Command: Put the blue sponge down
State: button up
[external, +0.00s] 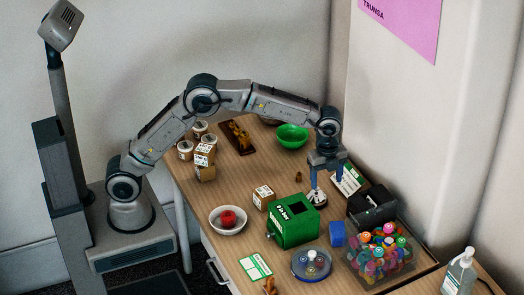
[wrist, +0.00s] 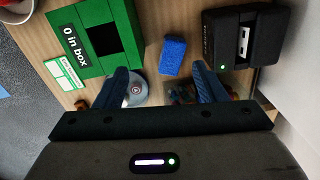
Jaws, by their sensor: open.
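The blue sponge (external: 338,234) lies on the wooden table (external: 225,180), just right of the green box (external: 294,221). In the wrist view the sponge (wrist: 175,57) lies flat and whole, between the green box and a black device, ahead of the fingertips. My gripper (external: 327,183) is open and empty above the table, behind the sponge in the external view. In the wrist view its two blue fingers (wrist: 162,80) stand wide apart, and neither touches the sponge.
The black device (wrist: 246,38) stands right of the sponge. A small grey-white item (external: 317,198) sits under my gripper. A green bowl (external: 292,136) is farther back.

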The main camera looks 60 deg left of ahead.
jog(key=s+a+r+n+t, duration=0.1)
jog(key=s+a+r+n, duration=0.35)
jog(key=s+a, duration=0.3)
jog(key=s+a+r+n, duration=0.45)
jog(key=s+a, duration=0.25)
jog(key=a, duration=0.2)
jog(key=s+a+f+n, duration=0.1)
jog(key=s+a+n, duration=0.1)
jog(key=s, duration=0.4)
jog(key=s+a+f+n+t, duration=0.1)
jog(key=s+a+f+n, duration=0.1)
jog(key=s+a+n, duration=0.1)
jog(key=s+a+f+n, duration=0.1)
jog(key=s+a+n, duration=0.2)
jog(key=s+n, duration=0.2)
jog(key=s, duration=0.3)
jog(key=shift+s+f, duration=0.15)
jog(key=shift+s, duration=0.2)
jog(key=shift+p+v, duration=0.8)
jog(key=shift+v, duration=0.1)
jog(key=shift+w, duration=0.2)
